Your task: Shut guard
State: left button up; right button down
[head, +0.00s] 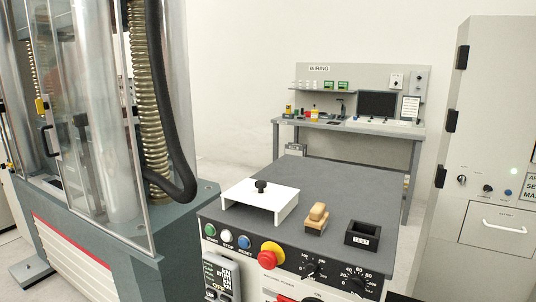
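The clear guard (98,150) stands upright around the metal columns of the testing machine at the left. A black handle (46,141) and a small yellow part (41,106) show near the guard's left side. Reflections and overlapping clear panes make it hard to tell whether the guard is open or shut. Neither of my grippers is in view.
A console (340,184) stands in the middle, with a white cover (260,203), a wooden block (316,219), a black box (362,235) and a red knob (271,253). A wiring bench (350,127) is behind. A grey cabinet (492,120) stands right.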

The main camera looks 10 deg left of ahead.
aim_at(106, 159)
jog(key=u, duration=1.45)
